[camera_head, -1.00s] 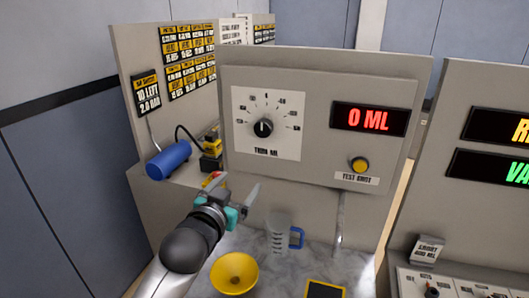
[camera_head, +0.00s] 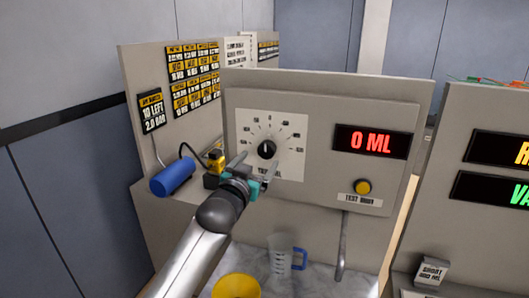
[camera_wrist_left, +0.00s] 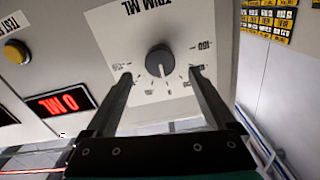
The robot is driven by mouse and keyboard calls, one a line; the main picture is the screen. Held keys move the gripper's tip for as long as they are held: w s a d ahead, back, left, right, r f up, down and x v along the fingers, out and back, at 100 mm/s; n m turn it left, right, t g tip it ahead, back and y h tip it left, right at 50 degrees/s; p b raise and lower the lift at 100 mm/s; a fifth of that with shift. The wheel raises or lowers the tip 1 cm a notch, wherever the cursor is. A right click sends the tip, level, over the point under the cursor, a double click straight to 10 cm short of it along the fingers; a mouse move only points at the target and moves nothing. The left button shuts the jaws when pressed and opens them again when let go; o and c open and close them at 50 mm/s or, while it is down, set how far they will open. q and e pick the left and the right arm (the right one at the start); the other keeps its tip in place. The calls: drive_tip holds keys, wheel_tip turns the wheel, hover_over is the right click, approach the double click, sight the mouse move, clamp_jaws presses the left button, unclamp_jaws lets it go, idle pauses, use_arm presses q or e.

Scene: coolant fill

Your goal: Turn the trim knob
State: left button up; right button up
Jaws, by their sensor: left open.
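The trim knob (camera_head: 267,149) is a round black knob on a white dial plate (camera_head: 293,134) on the grey panel. Its pointer is up, near the top of the scale, in the head view. In the left wrist view the knob (camera_wrist_left: 160,60) lies between the two fingers, beyond their tips. My left gripper (camera_head: 255,163) is open and empty in front of the dial's lower left part. It also shows in the left wrist view (camera_wrist_left: 161,73), with the fingers spread on both sides of the knob and no contact visible. My right gripper is not in view.
A red display (camera_head: 371,142) reads 0 ML. A yellow button (camera_head: 362,187) sits below it, above a metal spout (camera_head: 341,245). A measuring jug (camera_head: 281,255) and a yellow funnel (camera_head: 236,287) stand below. A blue cylinder (camera_head: 172,177) lies at left.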

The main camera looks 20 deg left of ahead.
sight(265, 152)
use_arm(q)
drive_tip(key=shift+w+d, duration=0.1)
drive_tip(key=shift+w, duration=2.7)
drive_tip(key=c, duration=1.4)
drive_tip(key=shift+o, duration=0.2)
drive_tip(key=shift+m+p, duration=0.35)
drive_tip(key=shift+m, duration=0.05)
drive_tip(key=shift+m+p, duration=0.45)
drive_tip(key=shift+m, duration=0.55)
drive_tip(key=m+p, duration=0.1)
drive_tip(key=m, duration=0.1)
drive_tip(key=shift+m, duration=0.3)
drive_tip(key=m+p, duration=0.1)
drive_tip(key=m, duration=0.5)
drive_tip(key=shift+m, duration=0.3)
